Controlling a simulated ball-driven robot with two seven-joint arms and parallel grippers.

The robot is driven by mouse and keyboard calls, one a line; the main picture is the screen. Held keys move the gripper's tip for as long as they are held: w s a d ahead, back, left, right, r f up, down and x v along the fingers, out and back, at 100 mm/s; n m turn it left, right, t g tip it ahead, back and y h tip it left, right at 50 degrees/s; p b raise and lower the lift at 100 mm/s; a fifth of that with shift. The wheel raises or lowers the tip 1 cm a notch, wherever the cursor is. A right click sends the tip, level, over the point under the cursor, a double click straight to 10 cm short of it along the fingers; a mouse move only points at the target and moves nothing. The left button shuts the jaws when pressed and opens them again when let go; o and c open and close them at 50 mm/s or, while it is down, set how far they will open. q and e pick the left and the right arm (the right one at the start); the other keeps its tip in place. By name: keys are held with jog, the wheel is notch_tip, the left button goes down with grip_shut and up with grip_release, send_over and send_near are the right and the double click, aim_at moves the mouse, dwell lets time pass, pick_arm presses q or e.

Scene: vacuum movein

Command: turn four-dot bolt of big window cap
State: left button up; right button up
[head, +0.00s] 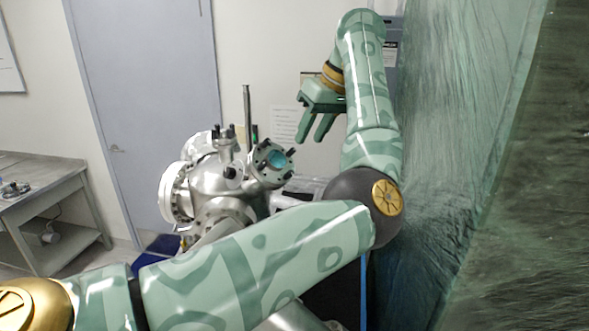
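A silver metal vacuum chamber (212,178) with several flanged ports stands left of centre. The dots that mark single bolts are too small to make out. My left gripper (314,138) is green, hangs from the raised forearm with its two fingers pointing down, and is open and empty. In the picture it is above and right of the window cap, apart from it. My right gripper is not in view.
A thin dark rod (247,110) rises beside the chamber. My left arm crosses in front of the chamber's lower part. A grey metal bench (45,190) stands at the left, and a translucent green curtain (450,130) hangs at the right. A grey door (145,90) is behind.

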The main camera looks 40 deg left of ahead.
aim_at(291, 172)
pick_arm(q)
jog(key=p+x, duration=0.1)
jog(key=x, duration=0.9)
jog(key=shift+a+f, duration=0.3)
jog(key=shift+s, duration=0.1)
grip_shut()
